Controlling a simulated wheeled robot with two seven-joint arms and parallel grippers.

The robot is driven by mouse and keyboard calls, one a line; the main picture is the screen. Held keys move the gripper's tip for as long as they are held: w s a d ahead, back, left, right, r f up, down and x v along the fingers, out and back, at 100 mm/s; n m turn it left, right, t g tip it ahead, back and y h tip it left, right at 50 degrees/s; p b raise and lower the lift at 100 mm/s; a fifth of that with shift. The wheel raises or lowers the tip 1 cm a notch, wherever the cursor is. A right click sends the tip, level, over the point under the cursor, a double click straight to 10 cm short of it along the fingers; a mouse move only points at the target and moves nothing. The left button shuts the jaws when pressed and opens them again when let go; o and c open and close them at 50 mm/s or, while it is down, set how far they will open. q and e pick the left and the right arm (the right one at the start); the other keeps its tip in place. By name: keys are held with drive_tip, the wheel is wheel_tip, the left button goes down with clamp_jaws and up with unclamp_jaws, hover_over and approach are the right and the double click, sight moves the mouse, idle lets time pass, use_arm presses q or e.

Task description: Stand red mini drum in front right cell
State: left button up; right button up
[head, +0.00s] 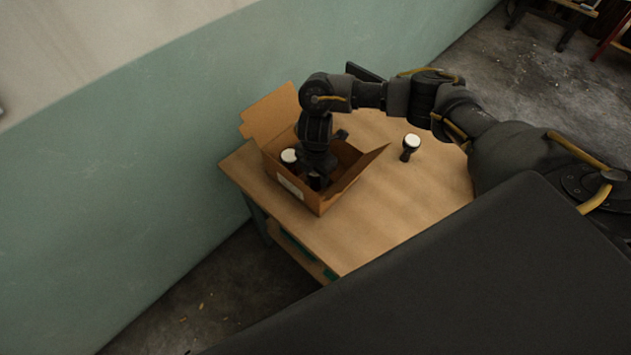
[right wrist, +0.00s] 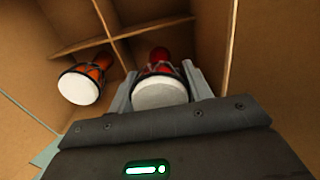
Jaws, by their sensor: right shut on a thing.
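The red mini drum (right wrist: 161,82) is between the fingers of my right gripper (right wrist: 160,88), its white head facing the right wrist camera. In the head view my right gripper (head: 317,178) reaches down into the open cardboard box (head: 292,184) near its front wall. The drum is over or within a cell beside the one with an orange drum; whether its foot touches the box floor cannot be told. Thin cardboard dividers (right wrist: 125,35) cross in the box. My left gripper is not in view.
The orange drum (right wrist: 82,82) stands in the box; its white head shows in the head view (head: 289,156). Another dark drum with a white head (head: 411,143) stands on the wooden table (head: 400,205), right of the box. Raised box flaps and a green wall (head: 150,150) are close by.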

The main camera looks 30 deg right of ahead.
sight(316, 181)
wheel_tip(316, 181, down, 3)
drive_tip(key=shift+s+f+b, duration=0.1)
drive_tip(key=shift+f+b, duration=0.05)
drive_tip(key=shift+b, duration=0.35)
drive_tip(key=shift+f, duration=0.45)
drive_tip(key=shift+f, duration=0.1)
drive_tip(key=o, duration=1)
